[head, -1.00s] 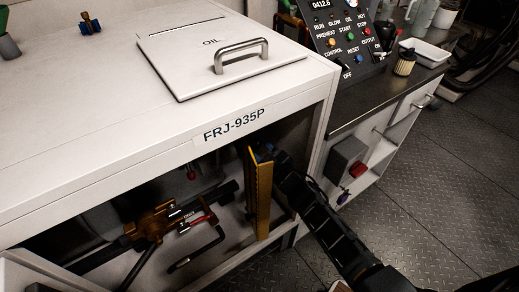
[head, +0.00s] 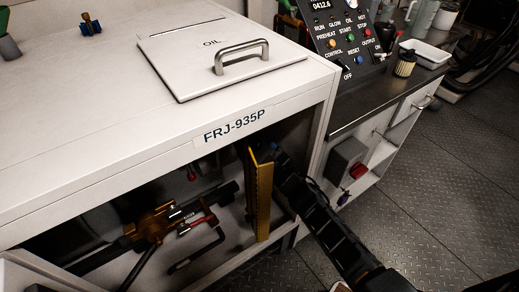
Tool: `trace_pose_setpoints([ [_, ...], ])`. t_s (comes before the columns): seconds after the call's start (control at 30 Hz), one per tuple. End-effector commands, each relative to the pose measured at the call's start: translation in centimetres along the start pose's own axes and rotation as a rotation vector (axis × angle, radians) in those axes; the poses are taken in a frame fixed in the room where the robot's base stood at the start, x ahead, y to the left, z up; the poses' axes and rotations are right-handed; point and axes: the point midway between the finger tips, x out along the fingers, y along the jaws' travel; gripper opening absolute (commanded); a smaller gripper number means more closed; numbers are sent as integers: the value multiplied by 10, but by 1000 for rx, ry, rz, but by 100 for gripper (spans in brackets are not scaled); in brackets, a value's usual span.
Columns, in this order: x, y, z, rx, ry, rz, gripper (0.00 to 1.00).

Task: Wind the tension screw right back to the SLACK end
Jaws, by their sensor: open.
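A yellow upright bracket (head: 260,195) stands inside the right end of the open bay under the white cabinet. The tension screw cannot be made out, and no SLACK marking is readable. My gripper (head: 277,158) is at the end of the dark arm, which reaches in from the lower right. It is beside the upper right part of the bracket, in shadow under the cabinet edge. Its jaws are open, but the fingertips are small and dark. I cannot tell whether they touch anything.
A brass valve (head: 155,220) and a red-handled lever (head: 197,222) sit in the bay to the left. The white cabinet top (head: 90,100) overhangs the bay. A grey box with a red knob (head: 357,172) is on the right. The plate floor (head: 425,215) is clear.

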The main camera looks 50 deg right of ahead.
Motion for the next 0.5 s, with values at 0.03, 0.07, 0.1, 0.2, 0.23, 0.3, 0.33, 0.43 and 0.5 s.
trace_pose_setpoints([
  [0.03, -5, -1, 2, -1, -2, -2, 69],
  [0.07, -9, -1, 2, -1, -2, -2, 69],
  [0.1, -14, -1, 2, -1, -2, -2, 69],
  [0.2, -30, -1, 2, 0, -2, -2, 69],
  [0.23, -35, -2, 2, 0, -3, -2, 69],
  [0.3, -46, -2, 2, 0, -3, -2, 69],
  [0.33, -50, -1, 2, 0, -2, -2, 69],
  [0.43, -63, -1, 2, -1, -1, -1, 69],
  [0.5, -69, -1, 1, -1, -1, -2, 69],
])
